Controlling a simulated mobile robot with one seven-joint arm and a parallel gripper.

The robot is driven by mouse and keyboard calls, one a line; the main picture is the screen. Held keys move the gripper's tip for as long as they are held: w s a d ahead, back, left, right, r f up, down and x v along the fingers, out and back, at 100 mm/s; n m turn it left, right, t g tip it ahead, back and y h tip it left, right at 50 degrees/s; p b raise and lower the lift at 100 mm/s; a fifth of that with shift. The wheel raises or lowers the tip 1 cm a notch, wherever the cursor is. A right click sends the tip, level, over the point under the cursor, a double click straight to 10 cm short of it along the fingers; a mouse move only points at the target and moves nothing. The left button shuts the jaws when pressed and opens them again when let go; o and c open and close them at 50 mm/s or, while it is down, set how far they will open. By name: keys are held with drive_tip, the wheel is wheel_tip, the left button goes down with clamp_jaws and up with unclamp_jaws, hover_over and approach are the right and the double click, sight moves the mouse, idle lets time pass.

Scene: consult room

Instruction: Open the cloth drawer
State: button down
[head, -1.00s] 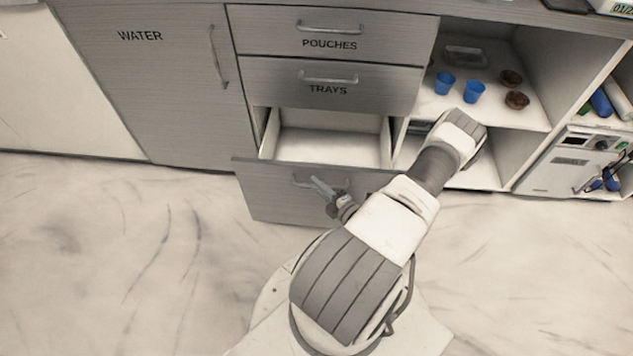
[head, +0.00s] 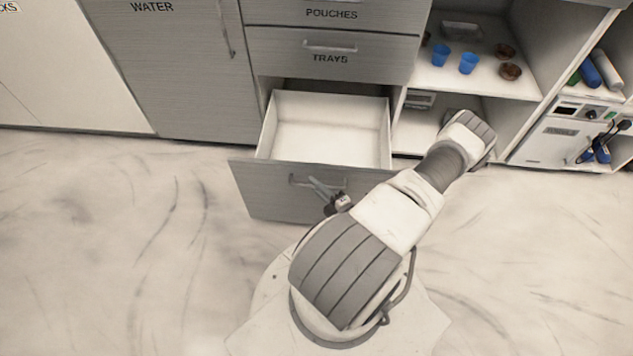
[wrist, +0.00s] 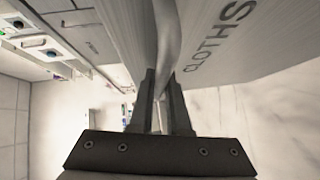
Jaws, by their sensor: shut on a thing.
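The cloth drawer (head: 262,192) is the lowest drawer under the TRAYS drawer. It stands pulled well out, and its white inside looks empty. In the wrist view its front (wrist: 235,45) carries the word CLOTHS. My gripper (head: 318,187) is at the drawer's bar handle (head: 300,181). In the wrist view the fingers of my gripper (wrist: 160,100) are shut on the handle (wrist: 167,40), which runs up between them. My arm hides the right part of the drawer front in the head view.
Above are the shut TRAYS drawer (head: 335,62) and POUCHES drawer (head: 330,14). A WATER cabinet door (head: 170,75) is shut at the left. Open shelves at the right hold blue cups (head: 468,63) and brown bowls (head: 510,71). The floor (head: 100,230) left of the drawer is clear.

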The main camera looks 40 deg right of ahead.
drive_tip(key=shift+s+a, duration=0.35)
drive_tip(key=shift+s, duration=0.1)
drive_tip(key=c, duration=0.9)
unclamp_jaws()
drive_tip(key=shift+s+a, duration=0.1)
drive_tip(key=s+r+p, duration=0.1)
drive_tip(key=s, duration=0.6)
drive_tip(key=shift+a+p, duration=0.2)
drive_tip(key=shift+p, duration=0.15)
drive_tip(key=shift+s, duration=0.1)
